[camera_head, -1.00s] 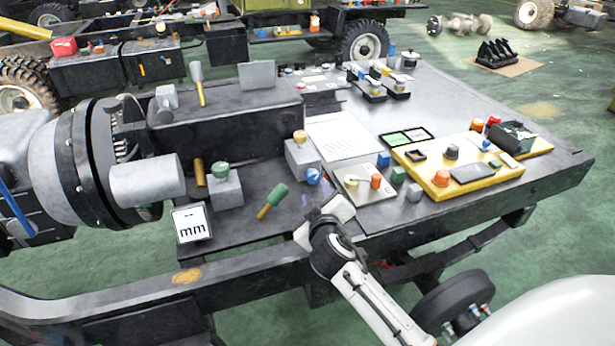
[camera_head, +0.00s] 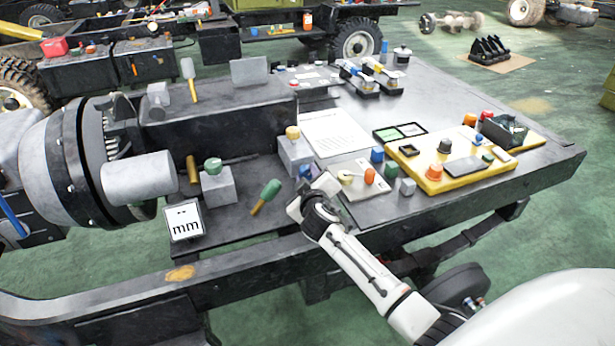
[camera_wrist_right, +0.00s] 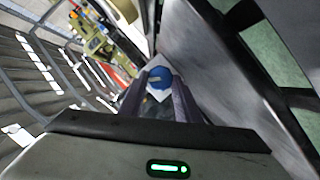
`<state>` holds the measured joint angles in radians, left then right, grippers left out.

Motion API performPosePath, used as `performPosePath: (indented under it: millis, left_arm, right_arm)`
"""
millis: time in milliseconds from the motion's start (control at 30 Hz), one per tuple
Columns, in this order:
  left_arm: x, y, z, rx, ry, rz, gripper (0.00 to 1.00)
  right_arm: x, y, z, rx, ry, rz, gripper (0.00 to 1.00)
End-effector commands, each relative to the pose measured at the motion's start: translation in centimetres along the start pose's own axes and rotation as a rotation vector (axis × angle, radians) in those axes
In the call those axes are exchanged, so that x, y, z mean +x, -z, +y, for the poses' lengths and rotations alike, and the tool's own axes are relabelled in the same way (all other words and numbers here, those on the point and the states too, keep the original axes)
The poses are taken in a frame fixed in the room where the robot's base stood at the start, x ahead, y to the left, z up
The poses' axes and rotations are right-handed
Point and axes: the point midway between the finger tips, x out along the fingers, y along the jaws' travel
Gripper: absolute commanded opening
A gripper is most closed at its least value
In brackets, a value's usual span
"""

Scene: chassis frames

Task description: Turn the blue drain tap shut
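The blue drain tap (camera_head: 304,171) sits low on the front of a grey block (camera_head: 295,152) with a yellow knob on top. In the head view my right gripper (camera_head: 306,190) is right in front of the tap and partly covers it. In the right wrist view the blue tap (camera_wrist_right: 158,78) shows just beyond and between the two fingertips of my right gripper (camera_wrist_right: 159,85). The fingers stand apart with a gap between them. I cannot tell whether they touch the tap. My left gripper is not in view.

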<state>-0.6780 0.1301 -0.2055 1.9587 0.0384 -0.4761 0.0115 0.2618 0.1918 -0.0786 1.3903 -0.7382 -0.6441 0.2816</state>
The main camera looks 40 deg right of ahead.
Motion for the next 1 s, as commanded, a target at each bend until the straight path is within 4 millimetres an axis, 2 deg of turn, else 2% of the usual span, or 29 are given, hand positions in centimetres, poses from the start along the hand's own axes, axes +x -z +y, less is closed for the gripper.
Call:
performPosePath:
  millis: [33, 100, 467, 1000]
  left_arm:
    - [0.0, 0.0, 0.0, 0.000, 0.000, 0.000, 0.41]
    - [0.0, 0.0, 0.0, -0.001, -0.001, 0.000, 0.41]
    - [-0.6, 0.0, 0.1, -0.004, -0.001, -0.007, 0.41]
    - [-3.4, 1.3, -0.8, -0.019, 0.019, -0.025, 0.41]
  right_arm:
    - [0.0, 0.0, 0.0, 0.000, 0.001, 0.000, 0.18]
    - [0.0, 0.0, -0.1, 0.000, 0.001, 0.000, 0.08]
    - [-0.1, 0.1, 0.1, 0.056, 0.024, -0.001, 0.08]
    - [-0.1, 0.1, 0.9, 0.462, 0.191, -0.003, 0.08]
